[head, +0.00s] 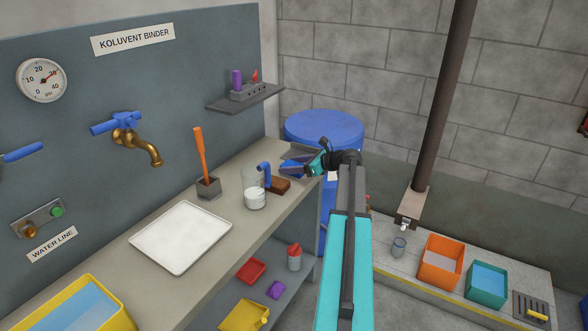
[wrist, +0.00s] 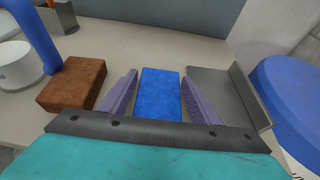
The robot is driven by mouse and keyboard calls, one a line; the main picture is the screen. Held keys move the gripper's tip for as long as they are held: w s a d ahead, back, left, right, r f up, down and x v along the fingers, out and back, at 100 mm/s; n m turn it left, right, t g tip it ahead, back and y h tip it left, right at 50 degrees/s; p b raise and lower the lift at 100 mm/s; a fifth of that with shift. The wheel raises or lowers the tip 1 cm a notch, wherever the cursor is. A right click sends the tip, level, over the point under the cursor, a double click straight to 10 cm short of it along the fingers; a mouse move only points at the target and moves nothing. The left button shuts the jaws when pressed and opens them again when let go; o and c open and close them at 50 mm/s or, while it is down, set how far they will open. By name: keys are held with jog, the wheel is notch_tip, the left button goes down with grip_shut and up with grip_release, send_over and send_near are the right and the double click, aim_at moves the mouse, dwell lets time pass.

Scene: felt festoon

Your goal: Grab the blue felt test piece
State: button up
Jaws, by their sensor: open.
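The blue felt test piece (wrist: 160,95) is a flat blue block on the grey counter. In the wrist view it lies between the two purple-grey fingers of my gripper (wrist: 160,77), with a gap on each side. My gripper is open and is not clamped on it. In the head view, my gripper (head: 296,164) is over the far right end of the counter, and the blue piece (head: 291,170) shows partly there.
A brown block (wrist: 73,84) lies just left of my fingers, and a grey metal plate (wrist: 230,97) stands close on the right. A blue barrel (head: 322,128) is beyond the counter. A white tray (head: 181,237) lies nearer.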

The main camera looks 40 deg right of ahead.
aim_at(292, 164)
dwell(0.5)
jog(key=c, duration=0.8)
jog(key=shift+r, duration=0.1)
jog(key=shift+r, duration=0.75)
jog(key=shift+r+b, duration=0.3)
jog(key=shift+r, duration=0.6)
jog(key=s+r+b, duration=0.1)
jog(key=s, duration=1.5)
jog(key=shift+a+r, duration=0.2)
jog(key=shift+r, duration=0.1)
